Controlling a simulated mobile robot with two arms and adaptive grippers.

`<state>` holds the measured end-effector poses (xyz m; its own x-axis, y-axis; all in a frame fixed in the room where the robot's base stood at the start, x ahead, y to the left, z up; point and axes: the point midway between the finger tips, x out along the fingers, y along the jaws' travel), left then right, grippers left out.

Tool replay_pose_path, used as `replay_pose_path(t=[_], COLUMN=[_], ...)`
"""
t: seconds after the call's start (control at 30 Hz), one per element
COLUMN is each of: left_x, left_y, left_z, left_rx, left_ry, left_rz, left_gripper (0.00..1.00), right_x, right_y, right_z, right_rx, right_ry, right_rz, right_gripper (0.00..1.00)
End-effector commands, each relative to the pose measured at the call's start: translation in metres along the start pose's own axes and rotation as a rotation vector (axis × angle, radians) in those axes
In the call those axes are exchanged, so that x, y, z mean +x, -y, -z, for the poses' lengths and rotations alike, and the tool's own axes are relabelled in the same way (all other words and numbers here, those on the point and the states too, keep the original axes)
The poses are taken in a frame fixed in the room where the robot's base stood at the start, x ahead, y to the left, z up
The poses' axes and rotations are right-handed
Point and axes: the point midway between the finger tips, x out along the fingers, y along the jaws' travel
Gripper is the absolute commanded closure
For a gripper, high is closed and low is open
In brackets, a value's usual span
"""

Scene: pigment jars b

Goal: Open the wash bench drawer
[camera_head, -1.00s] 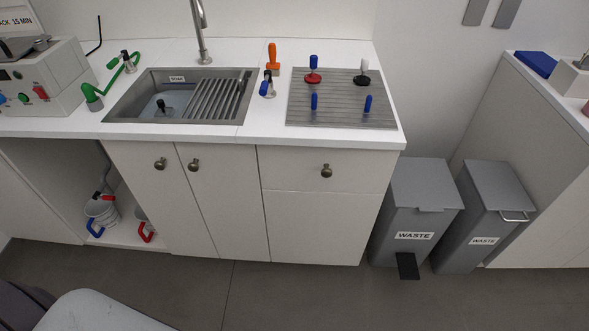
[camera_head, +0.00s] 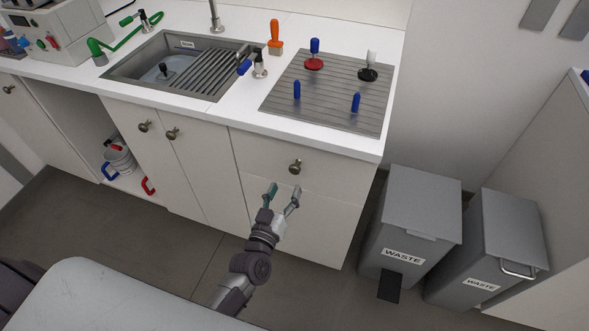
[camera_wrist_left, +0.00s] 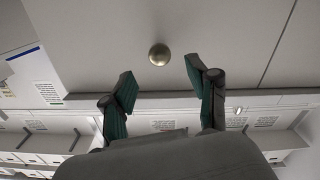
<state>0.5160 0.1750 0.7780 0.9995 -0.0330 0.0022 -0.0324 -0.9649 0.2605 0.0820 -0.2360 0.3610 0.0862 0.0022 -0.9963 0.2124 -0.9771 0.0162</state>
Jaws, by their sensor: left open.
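The wash bench drawer (camera_head: 262,159) is the upper front at the right end of the bench, and it is shut. Its round metal knob (camera_head: 295,166) sits in the middle of the front. My left gripper (camera_head: 283,190) is open and empty just below the knob in the head view, with its two fingers pointing up toward the drawer. In the left wrist view the knob (camera_wrist_left: 159,54) lies ahead of and between the open fingers (camera_wrist_left: 160,85), not touching them. My right gripper is not in view.
Two cupboard doors with knobs (camera_head: 144,126) are left of the drawer. Two grey waste bins (camera_head: 425,200) stand on the floor to the right. The benchtop above holds a sink (camera_head: 125,73) and a ribbed drain plate (camera_head: 330,108) with stampers.

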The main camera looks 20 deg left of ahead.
Motion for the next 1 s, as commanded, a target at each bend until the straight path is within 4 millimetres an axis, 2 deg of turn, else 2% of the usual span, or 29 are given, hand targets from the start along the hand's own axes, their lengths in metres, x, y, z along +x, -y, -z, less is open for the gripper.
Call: replay_pose_path(t=[0.03, 0.2, 0.4, 0.57, 0.8, 0.87, 1.0], left_x=[0.013, 0.047, 0.072, 0.080, 0.081, 0.081, 0.080], left_y=[0.000, 0.000, 0.000, 0.000, 0.000, 0.000, 0.000], left_z=[0.001, 0.000, -0.001, -0.001, -0.001, -0.001, -0.001], left_rx=[0.000, 0.001, 0.001, 0.000, 0.001, 0.001, 0.001], left_ry=[-0.002, 0.000, 0.001, 0.002, 0.003, 0.003, 0.002], left_rz=[-0.001, -0.001, -0.001, 0.000, 0.000, 0.000, -0.001], left_gripper=[0.41, 0.41, 0.41, 0.41, 0.41, 0.47, 0.71], right_x=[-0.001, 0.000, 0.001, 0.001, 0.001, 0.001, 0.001], right_y=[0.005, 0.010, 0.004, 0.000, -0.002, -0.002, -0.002], right_z=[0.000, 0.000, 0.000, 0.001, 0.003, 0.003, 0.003], right_rx=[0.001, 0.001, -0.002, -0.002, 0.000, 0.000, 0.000], right_ry=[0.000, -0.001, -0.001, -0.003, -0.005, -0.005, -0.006], right_rz=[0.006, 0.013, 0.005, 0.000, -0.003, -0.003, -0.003], right_gripper=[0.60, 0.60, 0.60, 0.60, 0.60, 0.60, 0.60])
